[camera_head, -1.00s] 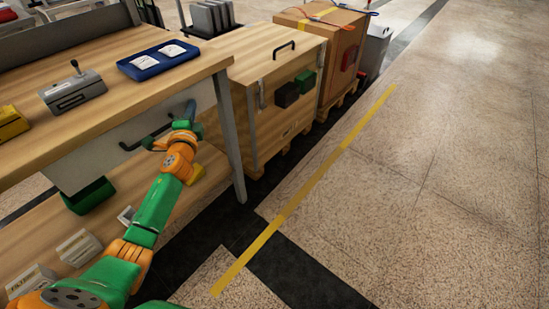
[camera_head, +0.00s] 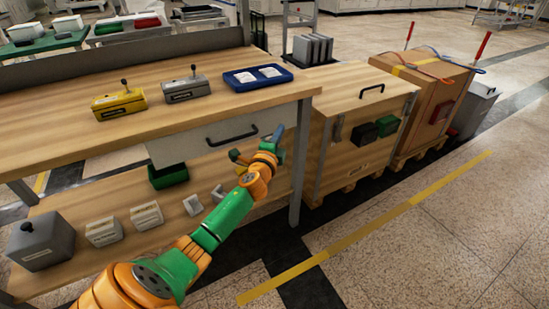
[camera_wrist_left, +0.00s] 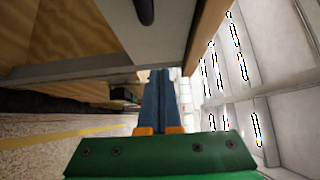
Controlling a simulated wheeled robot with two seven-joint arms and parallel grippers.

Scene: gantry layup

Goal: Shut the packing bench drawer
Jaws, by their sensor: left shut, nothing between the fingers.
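The packing bench drawer (camera_head: 200,145) has a pale grey front with a black bar handle (camera_head: 232,136). It sits under the front edge of the wooden bench top (camera_head: 185,118). Its front looks close to flush with that edge; I cannot tell whether a small gap is left. My left gripper (camera_head: 278,133) is at the right end of the drawer front, right of the handle. Its blue fingers are together and empty. In the left wrist view the fingers (camera_wrist_left: 158,95) point ahead below the grey drawer front (camera_wrist_left: 165,35); contact is unclear. My right gripper is out of view.
A bench leg (camera_head: 301,160) stands just right of the gripper. A wooden crate (camera_head: 340,150) stands beyond it. A green bin (camera_head: 168,176) and grey boxes are on the lower shelf. A blue tray (camera_head: 257,77) lies on the bench top. Floor at right is clear.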

